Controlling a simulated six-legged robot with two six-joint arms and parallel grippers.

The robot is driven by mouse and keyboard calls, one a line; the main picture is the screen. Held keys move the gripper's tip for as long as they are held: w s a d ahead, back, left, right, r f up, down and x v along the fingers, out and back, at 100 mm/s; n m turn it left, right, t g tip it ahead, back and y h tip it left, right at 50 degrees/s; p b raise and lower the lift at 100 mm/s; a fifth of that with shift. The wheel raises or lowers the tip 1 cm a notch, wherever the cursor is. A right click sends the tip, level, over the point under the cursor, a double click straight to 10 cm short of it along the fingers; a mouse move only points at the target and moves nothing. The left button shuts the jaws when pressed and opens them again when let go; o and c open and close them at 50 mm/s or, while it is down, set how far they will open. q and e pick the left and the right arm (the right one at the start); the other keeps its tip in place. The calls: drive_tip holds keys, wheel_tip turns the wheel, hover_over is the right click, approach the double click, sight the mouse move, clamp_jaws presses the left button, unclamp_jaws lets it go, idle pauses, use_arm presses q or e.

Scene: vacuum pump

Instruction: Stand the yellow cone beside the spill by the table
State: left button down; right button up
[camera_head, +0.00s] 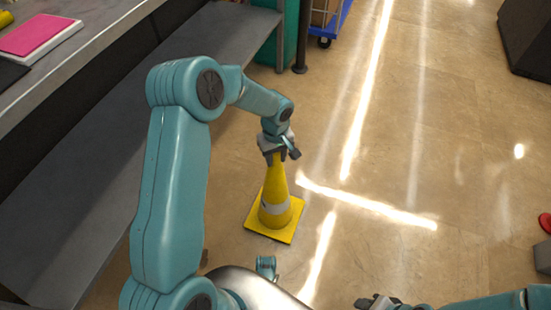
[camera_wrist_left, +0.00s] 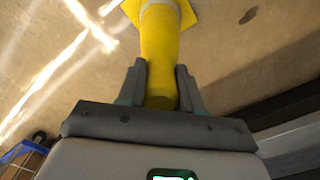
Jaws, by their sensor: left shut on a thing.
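The yellow cone (camera_head: 275,206) with a pale band and square base is upright near the table. Its base is on or just above the floor; I cannot tell which. My left gripper (camera_head: 279,153) is shut on the cone's top from above. In the left wrist view the cone (camera_wrist_left: 160,48) sits between both fingers, its base cut by the top edge. A small dark stain (camera_wrist_left: 249,15), likely the spill, lies on the floor to the right of the cone there. My right gripper (camera_head: 378,302) shows only in part at the bottom edge; its jaws are unclear.
The grey table (camera_head: 95,60) with a lower shelf (camera_head: 120,150) runs along the left. A pink-topped item (camera_head: 35,35) lies on it. A blue cart (camera_head: 328,28) stands at the back and a dark box (camera_head: 527,38) at the far right. The middle floor is clear.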

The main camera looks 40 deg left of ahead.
use_arm(q)
drive_tip(key=shift+f, duration=0.25)
drive_tip(key=c, duration=0.8)
unclamp_jaws()
drive_tip(key=shift+o, duration=0.2)
